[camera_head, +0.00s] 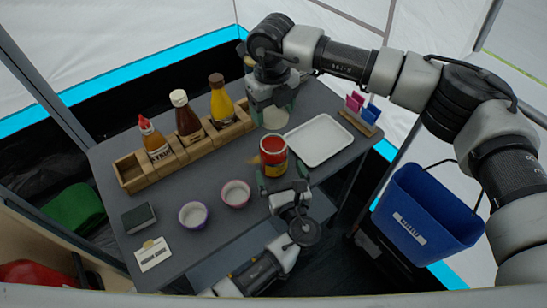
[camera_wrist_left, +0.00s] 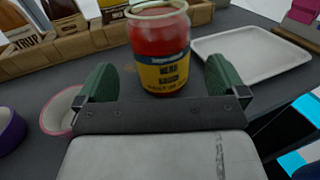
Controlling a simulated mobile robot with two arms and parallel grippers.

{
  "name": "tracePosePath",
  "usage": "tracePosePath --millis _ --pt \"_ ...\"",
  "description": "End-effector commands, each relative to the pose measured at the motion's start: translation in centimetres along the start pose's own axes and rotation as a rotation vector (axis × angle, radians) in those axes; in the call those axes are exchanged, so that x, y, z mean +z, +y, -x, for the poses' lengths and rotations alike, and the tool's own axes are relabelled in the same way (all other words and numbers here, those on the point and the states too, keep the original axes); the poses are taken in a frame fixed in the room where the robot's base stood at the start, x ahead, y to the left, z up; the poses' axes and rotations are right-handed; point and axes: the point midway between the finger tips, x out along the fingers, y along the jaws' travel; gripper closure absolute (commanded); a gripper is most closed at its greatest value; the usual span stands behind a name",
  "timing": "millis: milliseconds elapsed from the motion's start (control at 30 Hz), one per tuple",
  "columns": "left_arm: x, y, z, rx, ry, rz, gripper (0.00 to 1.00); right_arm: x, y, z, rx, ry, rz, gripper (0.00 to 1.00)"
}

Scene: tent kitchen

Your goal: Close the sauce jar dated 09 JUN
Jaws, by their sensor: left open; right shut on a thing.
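A sauce jar (camera_head: 274,150) with red contents and a yellow and blue label stands on the table. In the left wrist view the jar (camera_wrist_left: 161,50) shows a bare glass rim and no lid. The label's lower print is too small to read as a date. My left gripper (camera_head: 282,186) is open, and its green fingers (camera_wrist_left: 160,85) stand left and right on the near side of the jar. My right gripper (camera_head: 272,103) is shut at the table's back, at a pale jar (camera_head: 275,118). The gripper hides that jar's upper part.
A wooden rack (camera_head: 185,148) holds several sauce bottles left of the jar. A white tray (camera_head: 318,140) lies close on its right. Two small bowls (camera_head: 193,215) (camera_head: 236,194) stand at the left front. A blue bin (camera_head: 425,215) is off the table's right side.

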Motion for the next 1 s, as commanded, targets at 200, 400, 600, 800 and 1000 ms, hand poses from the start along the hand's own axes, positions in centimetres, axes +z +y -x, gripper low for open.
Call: tracePosePath --millis 200,400,600,800,1000 --pt "0.0 0.0 -3.7 0.000 -0.001 -0.002 0.00 0.0 0.0 0.0 0.000 0.000 0.000 0.54" --pt "0.0 0.0 -5.2 0.000 0.001 0.000 0.00 0.0 0.0 0.0 0.000 0.000 0.000 0.54" --pt "0.0 0.0 -5.5 0.000 0.002 0.000 0.00 0.0 0.0 0.0 0.000 0.000 0.000 0.54" --pt "0.0 0.0 -5.4 0.000 0.001 0.000 0.09 0.0 0.0 0.0 0.000 0.000 0.000 0.54" --pt "-0.1 0.0 -5.4 -0.001 0.001 0.000 0.40 0.0 0.0 0.0 0.000 0.000 0.000 0.54"
